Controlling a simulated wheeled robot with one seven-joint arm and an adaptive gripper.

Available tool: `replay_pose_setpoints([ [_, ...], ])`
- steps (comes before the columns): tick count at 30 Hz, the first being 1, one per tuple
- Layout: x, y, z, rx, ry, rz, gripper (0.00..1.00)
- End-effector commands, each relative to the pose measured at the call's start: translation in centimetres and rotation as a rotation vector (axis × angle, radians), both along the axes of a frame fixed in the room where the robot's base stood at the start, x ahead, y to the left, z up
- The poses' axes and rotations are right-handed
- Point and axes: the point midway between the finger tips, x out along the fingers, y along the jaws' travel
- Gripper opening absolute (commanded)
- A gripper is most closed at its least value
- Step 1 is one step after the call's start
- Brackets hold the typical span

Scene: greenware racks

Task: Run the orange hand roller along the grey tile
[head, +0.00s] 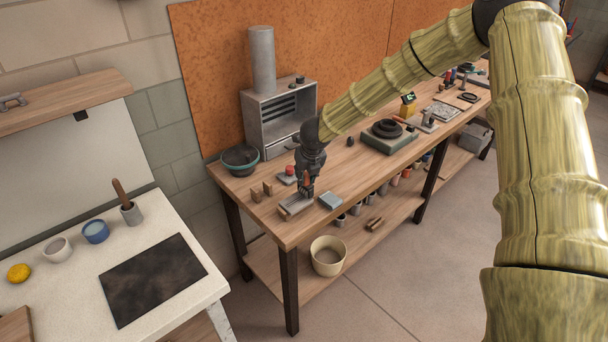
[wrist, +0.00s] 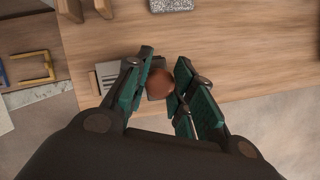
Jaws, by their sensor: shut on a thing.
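My gripper (head: 306,190) is low over the near end of the wooden workbench. In the wrist view my gripper (wrist: 161,92) is shut on the orange hand roller (wrist: 160,83), whose rounded orange-brown end shows between the fingers. A bit of orange on the roller (head: 305,182) also shows in the head view. The grey tile (head: 293,207) lies flat directly below the gripper, near the bench's front edge. Part of the tile (wrist: 107,75) shows left of the fingers in the wrist view. The fingers hide the roller's lower part, so I cannot tell whether it touches the tile.
A blue-grey block (head: 331,201) lies just right of the tile. Small wooden blocks (head: 262,190), a red-topped item (head: 289,173) and a dark bowl (head: 240,159) stand behind. A cream bucket (head: 327,257) stands below the bench top. Bare bench top (head: 350,175) lies to the right.

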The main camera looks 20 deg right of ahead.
Motion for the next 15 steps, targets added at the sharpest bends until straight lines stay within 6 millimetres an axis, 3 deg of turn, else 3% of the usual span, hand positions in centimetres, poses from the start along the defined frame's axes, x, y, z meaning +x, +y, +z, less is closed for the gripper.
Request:
replay_pose_setpoints([
  [15, 0.12, -0.20, 0.51, 0.000, -0.001, 0.000, 0.05],
])
